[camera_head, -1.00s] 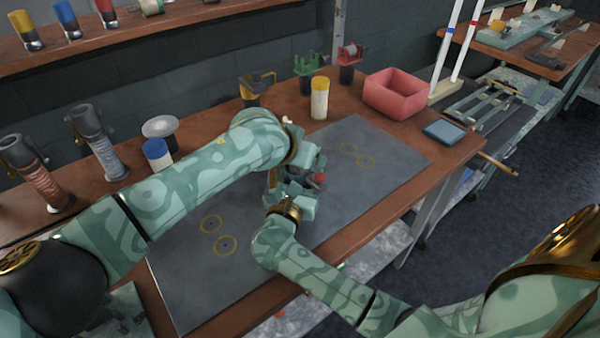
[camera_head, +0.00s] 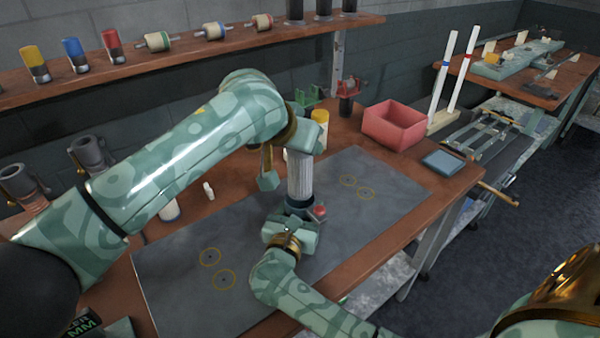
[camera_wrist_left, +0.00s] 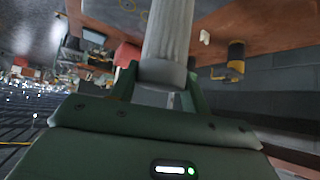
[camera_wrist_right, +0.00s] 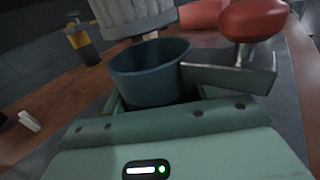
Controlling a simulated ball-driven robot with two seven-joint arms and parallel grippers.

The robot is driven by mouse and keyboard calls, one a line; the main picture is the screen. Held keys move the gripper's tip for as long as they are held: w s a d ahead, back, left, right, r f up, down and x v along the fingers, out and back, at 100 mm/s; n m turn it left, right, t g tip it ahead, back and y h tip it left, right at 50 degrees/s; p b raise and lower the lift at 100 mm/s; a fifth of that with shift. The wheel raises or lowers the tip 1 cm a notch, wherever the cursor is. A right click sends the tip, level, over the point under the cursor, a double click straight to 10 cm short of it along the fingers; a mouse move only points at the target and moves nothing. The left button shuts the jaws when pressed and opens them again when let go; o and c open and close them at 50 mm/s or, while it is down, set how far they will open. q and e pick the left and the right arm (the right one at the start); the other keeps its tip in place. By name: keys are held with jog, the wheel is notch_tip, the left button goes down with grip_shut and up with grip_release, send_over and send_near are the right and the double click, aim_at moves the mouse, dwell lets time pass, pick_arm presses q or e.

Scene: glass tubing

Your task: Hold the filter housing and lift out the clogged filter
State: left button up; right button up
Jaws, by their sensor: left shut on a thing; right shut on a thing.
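The clogged filter (camera_head: 300,180) is a pale grey pleated cylinder, upright in the head view. My left gripper (camera_head: 302,148) is above it, shut on its upper end; the left wrist view shows the grey end cap (camera_wrist_left: 163,74) between the fingers. The filter housing (camera_wrist_right: 148,75) is a dark blue-grey cup with a side lever and a red knob (camera_wrist_right: 252,19). My right gripper (camera_head: 290,222) is shut on the housing above the grey mat. In the right wrist view the housing's mouth is open and the filter's lower end (camera_wrist_right: 130,15) is above its rim.
A pink bin (camera_head: 393,128) and a blue pad (camera_head: 442,162) are at the table's right. A small white piece (camera_head: 208,189) and a yellow-capped jar (camera_head: 319,117) stand behind the mat. Yellow circles mark the grey mat (camera_head: 370,215), whose right part is clear.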

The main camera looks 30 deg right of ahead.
pick_arm(q)
notch_tip(320, 180, up, 7)
jog(key=shift+r, duration=0.1)
pick_arm(e)
jog(key=o, duration=1.1)
jog(key=shift+o, duration=0.2)
jog(key=v, duration=0.7)
jog(key=shift+s+a, duration=0.15)
jog(key=shift+f, duration=0.1)
